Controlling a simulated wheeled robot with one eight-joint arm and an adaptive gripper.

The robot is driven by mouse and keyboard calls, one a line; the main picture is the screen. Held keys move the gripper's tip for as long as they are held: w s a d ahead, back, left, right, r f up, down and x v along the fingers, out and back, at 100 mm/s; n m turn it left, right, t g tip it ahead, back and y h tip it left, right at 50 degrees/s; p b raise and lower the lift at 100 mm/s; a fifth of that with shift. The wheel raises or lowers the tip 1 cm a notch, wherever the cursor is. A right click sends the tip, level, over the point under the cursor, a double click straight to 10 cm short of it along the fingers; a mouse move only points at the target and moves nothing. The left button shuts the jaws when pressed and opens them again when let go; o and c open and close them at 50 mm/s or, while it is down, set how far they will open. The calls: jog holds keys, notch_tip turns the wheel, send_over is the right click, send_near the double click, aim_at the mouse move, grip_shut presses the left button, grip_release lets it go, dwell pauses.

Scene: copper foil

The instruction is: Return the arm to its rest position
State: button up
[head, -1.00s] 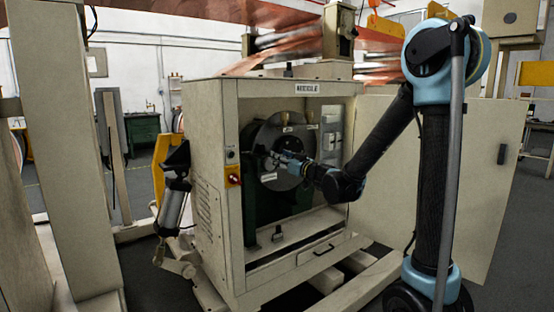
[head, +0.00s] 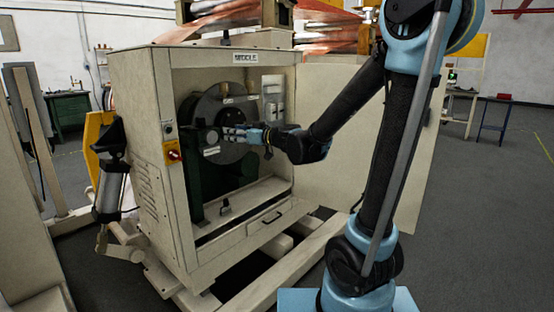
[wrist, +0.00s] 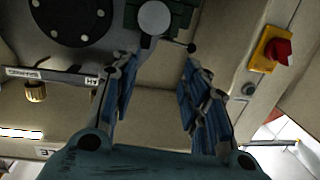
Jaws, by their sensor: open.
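My arm reaches from the right of the head view toward an open cream cabinet (head: 135,130). My gripper (head: 228,133) is in front of the dark round disc (head: 207,105) inside the cabinet opening. In the wrist view my gripper (wrist: 160,65) has its two blue-padded fingers spread apart with nothing between them. The wrist view shows the disc (wrist: 75,18) at upper left, beyond the fingers. How far the fingertips are from the disc, I cannot tell.
A red knob on a yellow plate (head: 172,152) sits on the cabinet's front left; it also shows in the wrist view (wrist: 278,50). An open cabinet door (head: 345,150) stands behind my arm. Open floor (head: 480,230) lies to the right, with a blue table (head: 495,103) beyond.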

jog(key=s+d+f+m+g+h, duration=0.2)
jog(key=s+d+f, duration=0.5)
jog(key=d, duration=0.5)
jog(key=s+d+f+m+g+h, duration=0.3)
jog(key=s+d+f+m+h, duration=0.2)
jog(key=s+d, duration=0.7)
jog(key=s+d+f+m+g+h, duration=0.2)
jog(key=s+d+f+h, duration=0.5)
jog(key=d, duration=0.5)
notch_tip(320, 180, down, 3)
jog(key=shift+s+f+m, duration=0.15)
jog(key=shift+s+m, duration=0.65)
jog(key=shift+s, duration=0.45)
jog(key=shift+c, duration=0.9)
